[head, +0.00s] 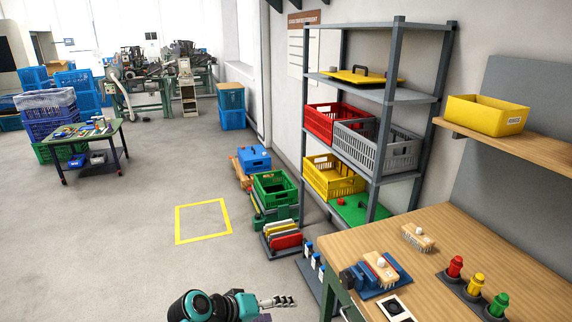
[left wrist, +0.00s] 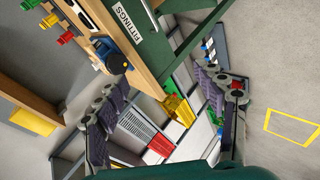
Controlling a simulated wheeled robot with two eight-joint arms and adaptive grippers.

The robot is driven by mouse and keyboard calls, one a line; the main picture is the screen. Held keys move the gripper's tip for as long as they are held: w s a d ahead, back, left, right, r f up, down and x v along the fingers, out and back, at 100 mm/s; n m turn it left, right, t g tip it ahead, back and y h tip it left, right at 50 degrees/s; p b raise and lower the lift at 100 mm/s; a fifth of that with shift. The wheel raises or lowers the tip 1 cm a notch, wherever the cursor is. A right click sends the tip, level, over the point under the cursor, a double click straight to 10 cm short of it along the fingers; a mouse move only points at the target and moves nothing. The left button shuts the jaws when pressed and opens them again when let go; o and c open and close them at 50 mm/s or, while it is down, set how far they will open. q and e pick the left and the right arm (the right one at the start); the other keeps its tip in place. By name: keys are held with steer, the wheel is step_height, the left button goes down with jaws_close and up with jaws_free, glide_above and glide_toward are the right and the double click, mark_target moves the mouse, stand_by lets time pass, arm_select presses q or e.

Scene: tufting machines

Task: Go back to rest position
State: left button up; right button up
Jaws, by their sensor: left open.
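My left gripper (head: 278,301) shows at the bottom of the head view, low over the floor to the left of the wooden workbench (head: 470,232). In the left wrist view its two fingers stand wide apart, and the gripper (left wrist: 157,85) is open with nothing between the fingers. The workbench edge, with a green drawer marked FITTINGS (left wrist: 135,22), lies beyond the fingers in that view. My right gripper is in neither view.
A grey shelf rack (head: 385,95) with crates stands against the wall behind the bench. Red, yellow and green knobs (head: 476,284) and a brush (head: 417,238) are on the bench. A yellow floor square (head: 203,221) is empty. Open floor lies left.

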arm_select(q)
steer(key=s+a+m+t+y, duration=0.1)
steer(key=s+a+m+y, duration=0.1)
steer(key=s+a+y, duration=0.6)
steer(key=shift+s+a, duration=3)
steer(key=shift+a, duration=0.75)
